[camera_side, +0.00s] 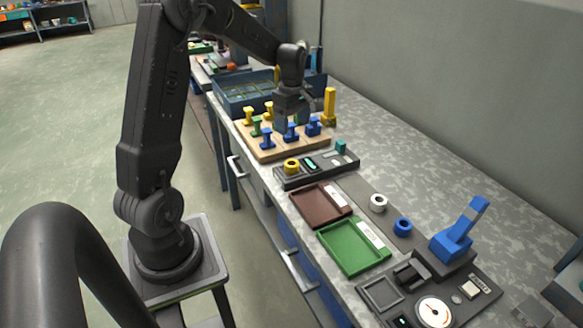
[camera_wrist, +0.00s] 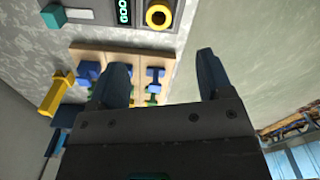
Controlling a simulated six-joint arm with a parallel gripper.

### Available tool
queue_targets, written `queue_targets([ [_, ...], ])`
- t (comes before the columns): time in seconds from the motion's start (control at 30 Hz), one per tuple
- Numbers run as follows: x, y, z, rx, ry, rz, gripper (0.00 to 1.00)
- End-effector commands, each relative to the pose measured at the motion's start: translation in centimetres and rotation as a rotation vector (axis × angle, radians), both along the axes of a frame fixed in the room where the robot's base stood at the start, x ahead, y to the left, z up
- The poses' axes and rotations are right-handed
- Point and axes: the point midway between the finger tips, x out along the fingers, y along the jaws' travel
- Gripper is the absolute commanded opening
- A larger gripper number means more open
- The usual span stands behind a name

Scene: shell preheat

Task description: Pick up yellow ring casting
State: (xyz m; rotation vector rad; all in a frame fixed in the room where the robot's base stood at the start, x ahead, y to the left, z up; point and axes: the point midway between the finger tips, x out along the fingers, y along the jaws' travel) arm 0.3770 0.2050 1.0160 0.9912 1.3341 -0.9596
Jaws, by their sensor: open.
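The yellow ring casting (camera_side: 291,166) sits at the near left end of a dark station on the bench, beside a small lit green display. It also shows in the wrist view (camera_wrist: 158,15) at the top edge, beyond my fingertips. My gripper (camera_wrist: 162,62) is open, with nothing between its two fingers. In the side view my gripper (camera_side: 293,112) is over the wooden peg board, apart from the ring and farther back along the bench. Its fingertips are partly hard to make out there.
The wooden board (camera_side: 262,151) carries several yellow, green and blue upright parts. A yellow post (camera_side: 330,104) stands behind it. A teal block (camera_side: 340,147), brown tray (camera_side: 322,213), green tray (camera_side: 345,262), white ring (camera_side: 378,203) and blue ring (camera_side: 402,226) lie nearer.

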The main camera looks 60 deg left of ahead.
Motion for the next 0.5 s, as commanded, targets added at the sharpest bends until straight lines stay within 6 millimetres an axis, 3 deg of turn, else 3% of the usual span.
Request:
queue_targets([
  [0.13,0.1,1.4,-1.5,-0.013,0.017,0.08,0.73],
  [0.5,0.0,1.3,-7.9,-0.015,0.02,0.082,0.73],
])
